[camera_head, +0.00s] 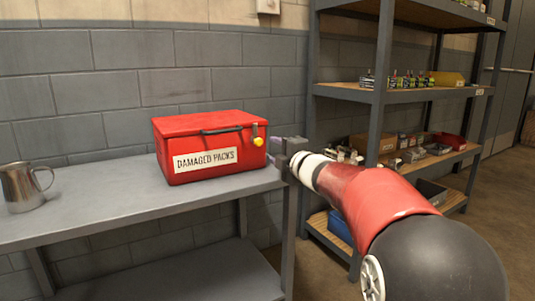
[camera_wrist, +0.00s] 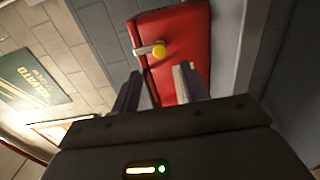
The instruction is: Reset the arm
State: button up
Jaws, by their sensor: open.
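My gripper (camera_head: 284,152) is at the right end of the grey bench, just right of the red box (camera_head: 205,148) labelled "DAMAGED PACKS". In the wrist view my gripper (camera_wrist: 160,85) has its two fingers apart with nothing held between them. Beyond the fingers the red box (camera_wrist: 185,40) shows, with a pale latch and a yellow knob (camera_wrist: 158,50). In the head view the box's lid is closed and the yellow knob (camera_head: 258,141) is on its right front. I cannot tell whether a finger touches the box.
A metal mug (camera_head: 23,187) stands on the left of the bench (camera_head: 110,192). A shelf rack (camera_head: 383,95) with packs, cartons and bins stands behind my arm on the right. A block wall is behind the bench. The bench between mug and box is clear.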

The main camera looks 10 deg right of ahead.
jog(key=s+d+r+m+g+h+p, duration=0.1)
jog(key=s+d+r+m+h+p, duration=0.1)
jog(key=s+m+h+p, duration=0.3)
jog(key=s+d+r+m+g+h, duration=0.1)
jog(key=s+r+m+h, duration=0.1)
jog(key=s+m, duration=0.55)
jog(key=s+a+f+m+g+p, duration=0.2)
jog(key=s+f+m+g, duration=0.1)
jog(key=s, duration=0.6)
jog(key=s+a+f+m+g+y+p, duration=0.1)
jog(key=s+a+f+m+g+p, duration=0.1)
jog(key=s+f, duration=0.3)
jog(key=s+a+f+m+g+p, duration=0.2)
jog(key=s+f+m+g, duration=0.2)
jog(key=s, duration=0.9)
jog(key=shift+s+f+g+y, duration=0.3)
jog(key=shift+s+f+y, duration=0.05)
jog(key=shift+f+y, duration=0.1)
